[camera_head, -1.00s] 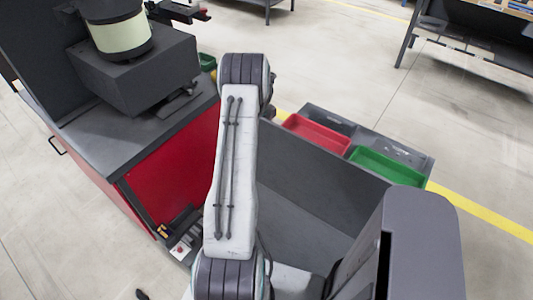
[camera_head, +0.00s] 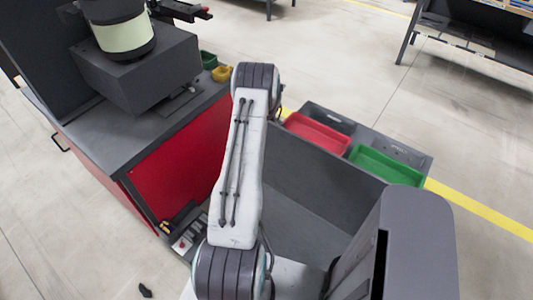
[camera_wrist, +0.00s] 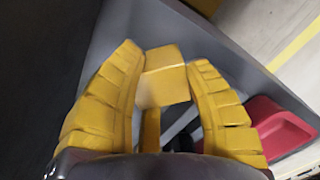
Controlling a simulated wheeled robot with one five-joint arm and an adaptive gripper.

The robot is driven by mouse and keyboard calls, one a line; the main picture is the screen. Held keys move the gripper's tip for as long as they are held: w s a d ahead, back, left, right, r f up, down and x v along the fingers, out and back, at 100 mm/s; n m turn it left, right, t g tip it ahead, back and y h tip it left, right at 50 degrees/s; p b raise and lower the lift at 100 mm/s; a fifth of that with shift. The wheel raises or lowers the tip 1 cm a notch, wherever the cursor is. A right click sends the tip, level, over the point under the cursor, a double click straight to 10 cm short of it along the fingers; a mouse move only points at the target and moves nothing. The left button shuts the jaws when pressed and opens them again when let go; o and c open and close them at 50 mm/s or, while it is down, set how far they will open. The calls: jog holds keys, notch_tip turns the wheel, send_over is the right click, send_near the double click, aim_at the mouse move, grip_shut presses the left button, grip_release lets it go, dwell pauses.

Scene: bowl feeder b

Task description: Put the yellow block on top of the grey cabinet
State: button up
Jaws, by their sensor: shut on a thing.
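In the wrist view the yellow block (camera_wrist: 165,80) sits between the two yellow segmented fingers of my gripper (camera_wrist: 165,62). The fingers are shut on it near their tips. In the head view my arm hides the gripper and the block. A large work cabinet (camera_head: 95,150) with a grey top and a red side stands at the left of the head view. A dark grey box (camera_head: 150,75) stands on its top and carries a round feeder (camera_head: 122,35). I cannot tell for certain which grey body is the named cabinet.
A grey unit (camera_head: 310,185) right of my arm carries a red tray (camera_head: 318,132) and a green tray (camera_head: 386,165). The red tray also shows in the wrist view (camera_wrist: 280,128). Small yellow (camera_head: 222,74) and green (camera_head: 208,60) bins are behind the cabinet. A bench (camera_head: 470,45) stands far right.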

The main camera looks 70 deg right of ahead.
jog(key=o, duration=1.2)
jog(key=shift+r, duration=0.1)
notch_tip(320, 180, up, 12)
jog(key=b, duration=0.3)
jog(key=shift+a, duration=0.1)
dwell(0.4)
